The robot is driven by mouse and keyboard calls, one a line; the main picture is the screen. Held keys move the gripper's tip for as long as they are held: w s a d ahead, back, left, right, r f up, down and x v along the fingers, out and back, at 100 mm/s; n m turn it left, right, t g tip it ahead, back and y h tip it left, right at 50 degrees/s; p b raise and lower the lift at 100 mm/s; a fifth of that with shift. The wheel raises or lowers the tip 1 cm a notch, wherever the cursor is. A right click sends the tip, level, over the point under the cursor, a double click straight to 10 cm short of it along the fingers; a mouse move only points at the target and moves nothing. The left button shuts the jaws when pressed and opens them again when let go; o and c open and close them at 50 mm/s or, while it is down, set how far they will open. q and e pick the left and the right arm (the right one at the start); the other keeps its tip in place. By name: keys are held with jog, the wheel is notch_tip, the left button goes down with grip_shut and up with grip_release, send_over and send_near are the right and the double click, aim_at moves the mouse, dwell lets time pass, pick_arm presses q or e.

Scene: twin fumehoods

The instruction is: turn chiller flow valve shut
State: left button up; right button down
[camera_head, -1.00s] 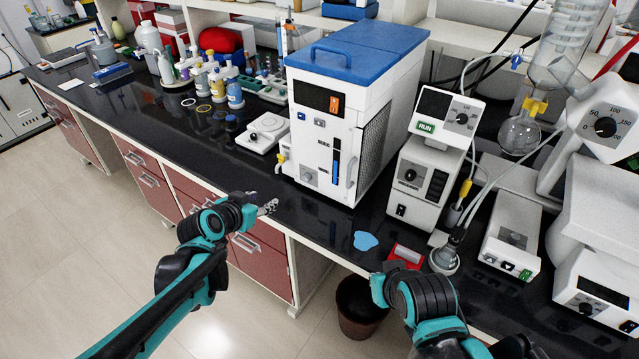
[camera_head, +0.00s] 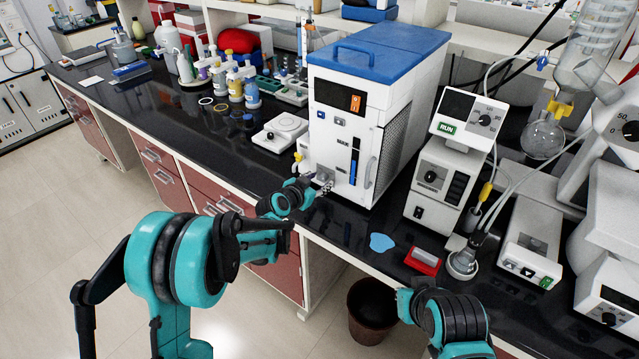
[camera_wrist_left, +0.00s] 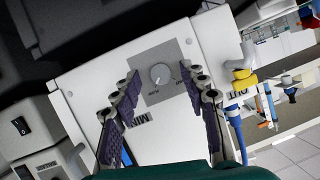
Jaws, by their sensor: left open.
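The chiller (camera_head: 335,141) is a white box with a blue top on the black bench. Its flow valve is a small round grey knob (camera_wrist_left: 160,74) on a grey square plate low on the front; the pointer on the knob is too small to read. My left gripper (camera_head: 325,188) is at the lower front of the chiller, in front of this plate, and largely hides the knob in the head view. In the left wrist view its open fingers (camera_wrist_left: 160,84) stand on either side of the knob, apart from it. My right arm shows at the lower right; its gripper cannot be made out.
A yellow and blue hose fitting (camera_wrist_left: 241,76) sits beside the plate, near the OUT label. A white balance (camera_head: 281,132) stands left of the chiller. A white RUN unit (camera_head: 440,180) stands right.

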pick_arm(q)
jog(key=shift+w+d+f, duration=0.1)
jog(key=shift+w, duration=0.1)
jog(key=shift+c, duration=0.3)
grip_shut()
